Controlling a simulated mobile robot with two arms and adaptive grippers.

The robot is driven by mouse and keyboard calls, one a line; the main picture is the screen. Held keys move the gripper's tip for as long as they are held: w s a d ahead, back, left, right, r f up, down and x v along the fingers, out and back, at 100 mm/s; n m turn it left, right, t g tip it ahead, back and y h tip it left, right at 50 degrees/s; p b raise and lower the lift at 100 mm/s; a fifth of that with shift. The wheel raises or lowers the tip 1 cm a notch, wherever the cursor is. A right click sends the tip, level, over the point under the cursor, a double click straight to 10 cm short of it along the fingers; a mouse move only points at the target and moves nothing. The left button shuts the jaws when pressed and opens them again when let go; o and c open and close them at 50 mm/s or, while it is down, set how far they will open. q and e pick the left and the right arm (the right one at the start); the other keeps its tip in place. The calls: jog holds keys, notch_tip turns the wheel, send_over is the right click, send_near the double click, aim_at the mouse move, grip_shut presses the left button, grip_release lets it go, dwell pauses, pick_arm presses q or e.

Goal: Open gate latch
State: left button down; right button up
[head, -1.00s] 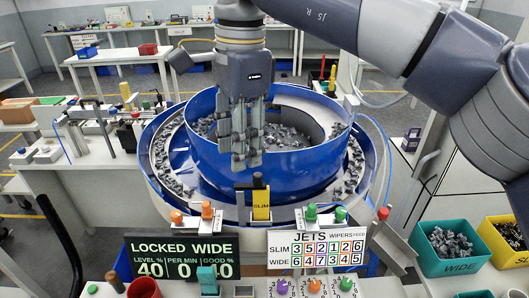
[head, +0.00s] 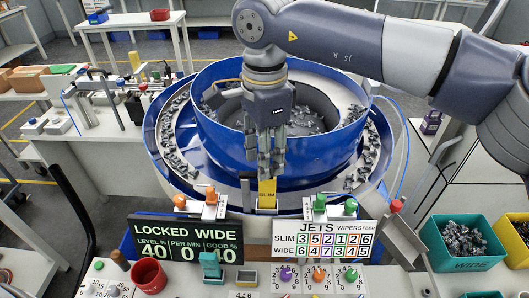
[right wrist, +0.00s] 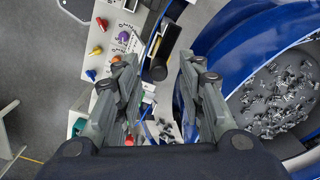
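A yellow plate marked SLIM (head: 267,192) stands between dark posts at the front rim of the blue feeder bowl (head: 305,162). I cannot make out which piece is the gate latch. My right gripper (head: 270,168) points down just above and behind the yellow plate, its tips overlapping the plate's top edge in the head view. In the right wrist view its fingers (right wrist: 160,62) are apart, with a black fitting (right wrist: 158,70) showing beyond and between them. I cannot tell whether they touch anything. My left gripper is not in view.
The sign (head: 186,239) reads LOCKED WIDE, 40, 0, 40. A jets chart (head: 323,238) stands to its right. Orange knobs (head: 180,201) and green knobs (head: 351,206) flank the plate.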

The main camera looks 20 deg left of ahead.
jog(key=shift+s+f, duration=0.15)
jog(key=shift+f, duration=0.2)
jog(key=shift+c, duration=0.7)
jog(key=c, duration=0.5)
grip_shut()
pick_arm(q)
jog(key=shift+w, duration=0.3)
